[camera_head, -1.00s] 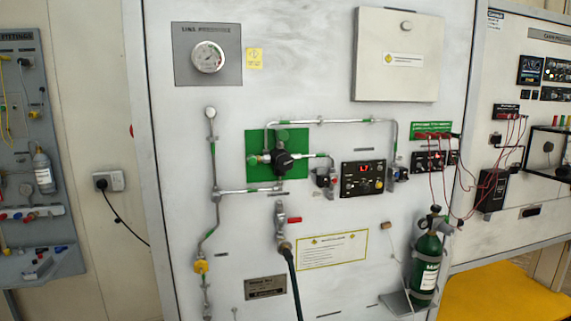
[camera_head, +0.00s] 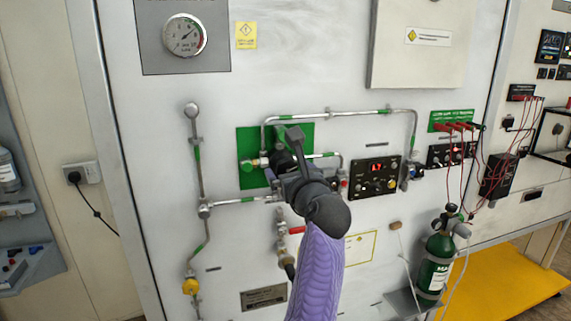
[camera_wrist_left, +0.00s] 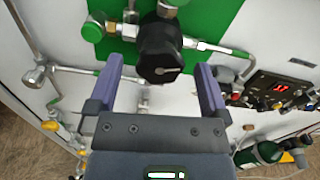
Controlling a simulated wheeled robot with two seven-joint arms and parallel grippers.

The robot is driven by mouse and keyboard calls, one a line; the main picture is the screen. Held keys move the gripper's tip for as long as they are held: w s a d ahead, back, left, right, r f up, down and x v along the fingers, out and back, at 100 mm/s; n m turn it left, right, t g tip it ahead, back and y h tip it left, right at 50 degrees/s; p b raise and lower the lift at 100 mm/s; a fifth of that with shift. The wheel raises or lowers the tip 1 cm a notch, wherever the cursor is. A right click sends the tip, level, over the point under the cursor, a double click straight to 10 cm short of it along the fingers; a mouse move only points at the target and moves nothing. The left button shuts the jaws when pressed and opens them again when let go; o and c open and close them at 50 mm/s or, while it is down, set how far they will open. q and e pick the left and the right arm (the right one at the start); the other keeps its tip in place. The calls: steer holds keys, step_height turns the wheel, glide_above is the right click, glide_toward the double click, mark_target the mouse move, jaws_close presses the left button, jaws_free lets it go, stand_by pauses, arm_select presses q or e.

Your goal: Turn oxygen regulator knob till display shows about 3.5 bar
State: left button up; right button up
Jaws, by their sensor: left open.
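The black regulator knob (camera_wrist_left: 160,48) sits in front of a green plate (camera_wrist_left: 108,45) on the wall panel, with a pale mark on its face. My left gripper (camera_wrist_left: 157,66) is open, with one purple-grey finger on each side of the knob. I cannot tell whether the fingers touch it. In the head view my left gripper (camera_head: 284,152) covers most of the knob in front of the green plate (camera_head: 246,178). The red digital display (camera_head: 383,167) is lit; it also shows in the wrist view (camera_wrist_left: 281,88), but its digits are too small to read surely. My right gripper is out of view.
Metal pipes (camera_head: 345,111) run around the regulator. A round dial gauge (camera_head: 185,35) is at upper left. A hose valve (camera_head: 283,240) lies below the knob. A green oxygen cylinder (camera_head: 436,265) stands at lower right, with red cables (camera_head: 462,165) nearby.

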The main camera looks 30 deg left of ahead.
arm_select(q)
steer(key=shift+x, duration=1.25)
steer(key=c, duration=1.3)
